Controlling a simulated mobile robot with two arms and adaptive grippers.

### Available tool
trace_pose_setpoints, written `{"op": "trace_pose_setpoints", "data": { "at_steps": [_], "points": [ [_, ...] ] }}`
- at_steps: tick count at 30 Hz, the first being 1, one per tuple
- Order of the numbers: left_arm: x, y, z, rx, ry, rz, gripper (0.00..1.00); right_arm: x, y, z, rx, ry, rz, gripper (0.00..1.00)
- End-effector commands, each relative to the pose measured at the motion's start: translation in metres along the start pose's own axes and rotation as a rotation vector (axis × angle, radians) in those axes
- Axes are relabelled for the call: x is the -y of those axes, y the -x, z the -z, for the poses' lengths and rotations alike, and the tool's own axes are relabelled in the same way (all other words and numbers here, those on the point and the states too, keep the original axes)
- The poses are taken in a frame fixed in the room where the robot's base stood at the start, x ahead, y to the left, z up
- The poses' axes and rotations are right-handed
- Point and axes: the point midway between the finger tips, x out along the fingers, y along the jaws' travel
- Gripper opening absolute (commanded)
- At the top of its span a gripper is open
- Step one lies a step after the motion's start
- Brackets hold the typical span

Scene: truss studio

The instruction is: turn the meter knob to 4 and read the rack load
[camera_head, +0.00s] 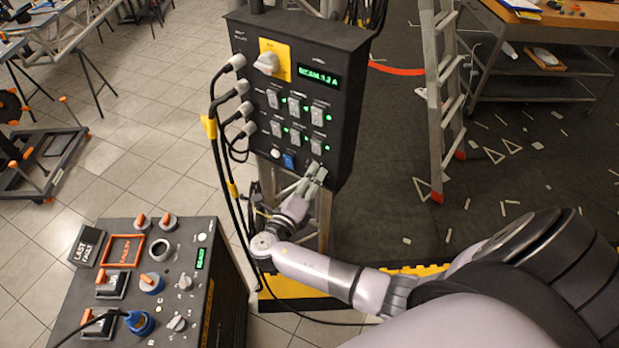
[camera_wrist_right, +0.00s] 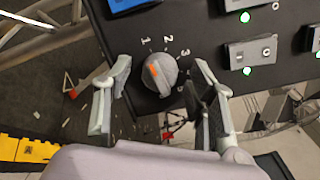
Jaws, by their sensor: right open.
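The meter knob (camera_wrist_right: 160,75) is a round grey knob with an orange mark, low on the dark panel (camera_wrist_right: 200,20). The mark sits on its upper left, roughly toward the 1. Digits 1, 2 and 3 show around it; the digit past 3 is partly hidden. My right gripper (camera_wrist_right: 162,68) is open, one finger on each side of the knob, with visible gaps. In the head view my right gripper (camera_head: 313,178) is at the lower edge of the rack box (camera_head: 340,130) and covers the knob. The green display (camera_head: 319,77) seems to end in 3.2 A. My left gripper is not in view.
Cables (camera_head: 215,150) hang at the box's left. A control console (camera_head: 225,285) stands at lower left, a ladder (camera_head: 445,90) at right.

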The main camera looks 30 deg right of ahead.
Motion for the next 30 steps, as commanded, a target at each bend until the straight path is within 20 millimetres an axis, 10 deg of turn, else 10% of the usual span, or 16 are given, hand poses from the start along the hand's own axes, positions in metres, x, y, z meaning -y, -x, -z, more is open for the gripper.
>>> {"op": "trace_pose_setpoints", "data": {
  "at_steps": [30],
  "points": [
    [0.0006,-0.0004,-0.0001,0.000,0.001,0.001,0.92,-0.0006,0.0009,0.0005,0.000,-0.004,0.000,0.03]
  ]
}}
